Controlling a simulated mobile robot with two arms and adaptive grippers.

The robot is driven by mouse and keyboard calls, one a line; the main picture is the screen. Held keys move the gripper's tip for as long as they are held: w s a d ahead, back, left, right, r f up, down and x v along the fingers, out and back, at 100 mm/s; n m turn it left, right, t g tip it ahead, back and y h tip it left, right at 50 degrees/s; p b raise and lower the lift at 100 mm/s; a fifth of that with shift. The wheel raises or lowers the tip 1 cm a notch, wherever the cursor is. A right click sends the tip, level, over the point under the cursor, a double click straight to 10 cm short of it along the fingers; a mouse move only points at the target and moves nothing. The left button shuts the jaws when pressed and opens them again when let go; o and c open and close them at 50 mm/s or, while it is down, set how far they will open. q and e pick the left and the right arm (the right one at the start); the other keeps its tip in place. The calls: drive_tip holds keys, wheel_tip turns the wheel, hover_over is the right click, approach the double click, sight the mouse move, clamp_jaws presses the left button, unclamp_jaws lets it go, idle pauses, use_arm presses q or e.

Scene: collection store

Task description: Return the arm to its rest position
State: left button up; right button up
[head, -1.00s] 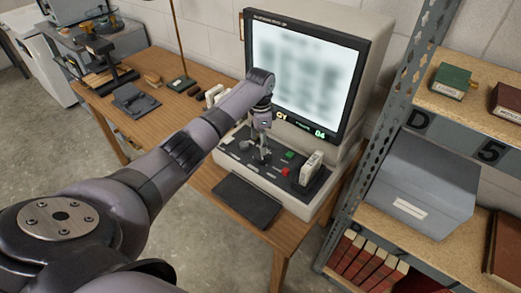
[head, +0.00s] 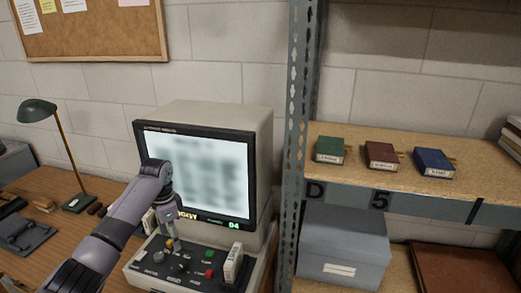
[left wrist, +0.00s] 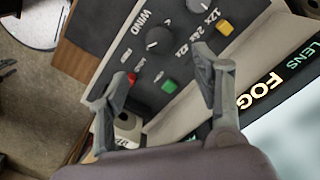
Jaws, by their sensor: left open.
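My left arm comes in from the left in the head view. Its gripper (head: 172,238) points down over the control panel (head: 152,272) of a beige reader machine (head: 235,130). In the left wrist view the two fingers of my left gripper (left wrist: 163,70) are apart with nothing between them. Beneath them are the panel's red button (left wrist: 131,78), green button (left wrist: 169,86), yellow button (left wrist: 224,27) and black knobs. Whether a fingertip touches the panel, I cannot tell. My right gripper is not in view.
The screen (head: 215,180) is blurred. A metal shelf post (head: 297,120) stands close on the right. The shelf holds green (head: 330,146), red (head: 380,153) and blue (head: 433,160) boxes, with a grey box (head: 343,240) below. A lamp (head: 40,112) stands on the wooden desk at left.

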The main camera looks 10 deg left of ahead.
use_arm(q)
drive_tip(key=s+d+f, duration=0.2)
drive_tip(key=f, duration=0.1)
drive_tip(key=s+d+f, duration=0.2)
drive_tip(key=d+f, duration=0.1)
drive_tip(key=s+d+f, duration=0.2)
drive_tip(key=d+f, duration=0.1)
drive_tip(key=shift+s+d+f, duration=0.1)
drive_tip(key=shift+s+f, duration=0.05)
drive_tip(key=shift+f, duration=0.15)
drive_tip(key=s+d+f+n+t, duration=0.1)
drive_tip(key=s+d+f, duration=0.1)
drive_tip(key=s+d, duration=0.5)
drive_tip(key=s+d+f+n+t, duration=0.1)
drive_tip(key=s+d+f+n, duration=0.15)
drive_tip(key=s, duration=0.85)
drive_tip(key=s+r+n+t, duration=0.2)
drive_tip(key=s+r+n, duration=0.25)
drive_tip(key=s, duration=0.65)
wheel_tip(320, 180, down, 26)
drive_tip(key=m+g+b, duration=0.1)
drive_tip(key=g+b, duration=0.1)
drive_tip(key=s+a+f+g+b, duration=0.1)
drive_tip(key=s+a+f, duration=0.2)
drive_tip(key=s+f, duration=1.4)
wheel_tip(320, 180, down, 2)
drive_tip(key=shift+s+a+m, duration=0.2)
drive_tip(key=shift+s+m, duration=0.1)
drive_tip(key=shift+s, duration=0.05)
